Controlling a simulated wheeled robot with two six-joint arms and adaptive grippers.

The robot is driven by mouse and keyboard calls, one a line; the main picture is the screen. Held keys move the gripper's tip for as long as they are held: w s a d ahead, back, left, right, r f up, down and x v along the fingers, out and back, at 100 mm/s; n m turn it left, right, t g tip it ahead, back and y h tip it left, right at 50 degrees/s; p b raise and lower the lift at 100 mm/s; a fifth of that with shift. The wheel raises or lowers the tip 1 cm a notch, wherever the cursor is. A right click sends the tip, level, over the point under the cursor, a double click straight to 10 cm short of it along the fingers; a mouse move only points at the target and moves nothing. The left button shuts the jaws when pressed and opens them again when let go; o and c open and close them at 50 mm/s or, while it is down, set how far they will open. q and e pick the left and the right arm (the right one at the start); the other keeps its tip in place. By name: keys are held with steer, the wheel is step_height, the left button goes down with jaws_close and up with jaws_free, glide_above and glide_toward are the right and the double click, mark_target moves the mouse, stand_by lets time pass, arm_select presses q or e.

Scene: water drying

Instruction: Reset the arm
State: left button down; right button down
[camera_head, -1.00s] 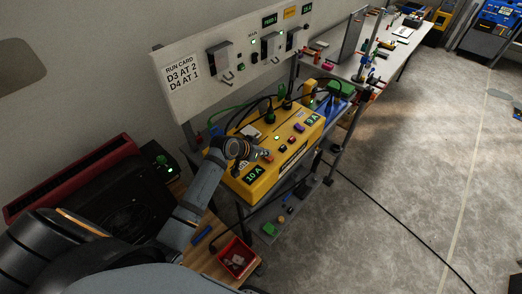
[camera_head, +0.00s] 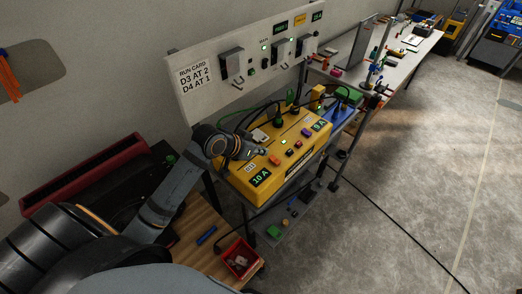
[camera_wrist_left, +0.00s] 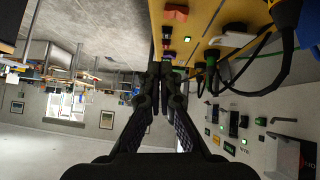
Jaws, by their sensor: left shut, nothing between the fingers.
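My left arm comes in from the left in the head view. Its left gripper (camera_head: 260,153) is over the left end of the yellow power box (camera_head: 291,168), near its "10 A" display. Whether it touches the box cannot be told there. In the left wrist view the two fingers of the left gripper (camera_wrist_left: 161,72) are together with nothing between them. The yellow box (camera_wrist_left: 203,22) shows beyond and above the fingertips, with buttons and black plugs. My right gripper is not in view.
A white panel (camera_head: 215,92) with switches and a run card stands behind the box. A wooden bench with a red bin (camera_head: 240,258) is below. A long bench (camera_head: 415,48) stands at the back right. A black cable (camera_head: 400,232) crosses the open floor.

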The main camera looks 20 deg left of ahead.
arm_select(q)
steer(key=shift+w, duration=0.1)
steer(key=s+a+f+n+g+y, duration=0.15)
steer(key=s+f, duration=0.25)
steer(key=s, duration=0.6)
steer(key=s+a+f+n+g+y, duration=0.1)
steer(key=s+f+g+y, duration=0.25)
steer(key=s, duration=0.65)
steer(key=s+a+f+b, duration=0.1)
steer(key=a+f, duration=0.1)
steer(key=f, duration=1.3)
steer(key=s+a+f+b, duration=0.1)
steer(key=s+f, duration=0.1)
steer(key=f, duration=1.3)
steer(key=shift+n+g, duration=0.25)
steer(key=shift+g, duration=0.65)
steer(key=s+f, duration=0.5)
steer(key=s, duration=0.1)
steer(key=s+a+f+b, duration=0.1)
steer(key=s+f, duration=1.1)
steer(key=shift+a+b, duration=0.15)
steer(key=shift+b, duration=0.2)
